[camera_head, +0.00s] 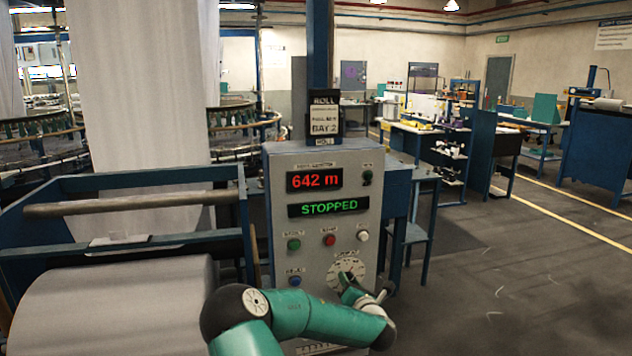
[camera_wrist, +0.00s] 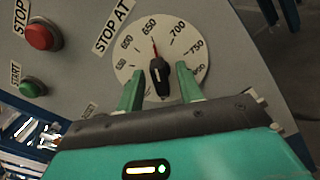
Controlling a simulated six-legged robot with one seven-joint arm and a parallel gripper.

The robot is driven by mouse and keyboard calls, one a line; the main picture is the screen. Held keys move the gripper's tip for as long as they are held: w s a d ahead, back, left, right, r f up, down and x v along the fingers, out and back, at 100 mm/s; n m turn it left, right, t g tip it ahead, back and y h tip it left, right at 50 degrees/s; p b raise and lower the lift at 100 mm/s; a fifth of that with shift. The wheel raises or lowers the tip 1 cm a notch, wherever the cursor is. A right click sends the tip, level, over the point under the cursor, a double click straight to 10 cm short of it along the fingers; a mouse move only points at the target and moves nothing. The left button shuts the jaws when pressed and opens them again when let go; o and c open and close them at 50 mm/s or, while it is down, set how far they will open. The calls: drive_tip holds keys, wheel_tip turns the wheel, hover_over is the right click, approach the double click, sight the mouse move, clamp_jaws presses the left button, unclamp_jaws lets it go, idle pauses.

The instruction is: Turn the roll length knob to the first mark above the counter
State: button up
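The roll length knob (camera_wrist: 158,88) is black with a pale line, in the middle of a white dial (camera_wrist: 206,48) marked STOP AT. A thin red line above the knob points close to the 650 label; exact alignment with a mark is too small to tell. My gripper (camera_wrist: 159,69) is open, with one green finger on each side of the knob; whether they touch it I cannot tell. In the head view, the counter (camera_head: 314,180) reads 642 m in red. My gripper (camera_head: 362,287) partly covers the dial (camera_head: 345,268).
The grey control panel (camera_head: 285,220) also carries a green STOPPED display (camera_head: 328,206), a green button (camera_head: 293,244), a red button (camera_head: 329,239), a white button (camera_head: 362,236) and a blue button (camera_head: 294,281). A large fabric roll (camera_head: 110,305) lies to the left. Floor is open at right.

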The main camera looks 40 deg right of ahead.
drive_tip(key=v, duration=0.7)
idle(0.3)
drive_tip(key=shift+m, duration=0.3)
